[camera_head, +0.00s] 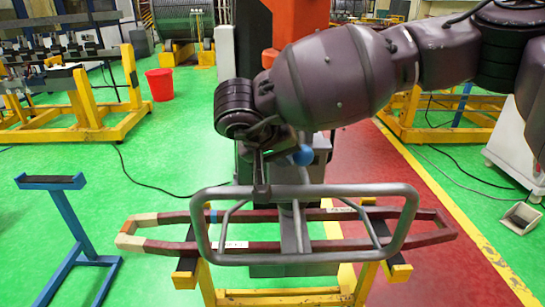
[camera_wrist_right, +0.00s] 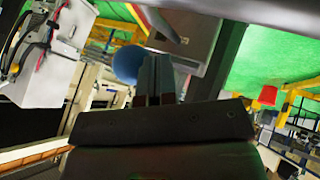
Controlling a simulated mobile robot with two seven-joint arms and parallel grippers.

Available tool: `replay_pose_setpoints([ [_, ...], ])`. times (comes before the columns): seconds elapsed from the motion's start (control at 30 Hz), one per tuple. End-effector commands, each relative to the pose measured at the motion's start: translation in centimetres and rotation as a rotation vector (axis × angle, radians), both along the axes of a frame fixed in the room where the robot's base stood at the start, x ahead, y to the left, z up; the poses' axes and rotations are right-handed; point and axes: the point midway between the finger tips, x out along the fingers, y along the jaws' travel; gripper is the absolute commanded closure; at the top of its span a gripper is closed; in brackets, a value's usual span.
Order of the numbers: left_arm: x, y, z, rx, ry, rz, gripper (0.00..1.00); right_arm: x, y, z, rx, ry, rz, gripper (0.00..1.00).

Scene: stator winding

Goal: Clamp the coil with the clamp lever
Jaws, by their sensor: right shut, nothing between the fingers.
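The coil (camera_head: 160,218) is a long, flat loop with pointed ends, dark red with a pale left end. It lies across a yellow stand (camera_head: 285,296), and its middle is partly hidden. The clamp lever's blue ball knob (camera_head: 303,155) shows just right of my right gripper (camera_head: 262,188). The knob also shows in the right wrist view (camera_wrist_right: 127,65), at the left side of the fingers (camera_wrist_right: 157,75). My right gripper is shut, points down above the coil's far side, and holds nothing. I cannot tell whether it touches the lever. The lever's shaft is mostly hidden. My left gripper is out of view.
A blue stand (camera_head: 72,240) with a dark top pad is at the left. An orange-red column (camera_head: 297,20) rises behind my right arm. A red bucket (camera_head: 160,84) and yellow frames are farther back.

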Motion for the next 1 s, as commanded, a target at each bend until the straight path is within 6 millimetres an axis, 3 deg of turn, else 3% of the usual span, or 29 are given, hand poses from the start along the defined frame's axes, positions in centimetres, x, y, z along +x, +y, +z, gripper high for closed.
replay_pose_setpoints([
  [0.5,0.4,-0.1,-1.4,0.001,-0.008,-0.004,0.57,-0.6,-6.1,-0.2,0.002,0.001,0.394,1.0],
  [1.0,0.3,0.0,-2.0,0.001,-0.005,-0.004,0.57,-0.2,-8.2,0.0,0.0,0.001,0.401,1.0],
])
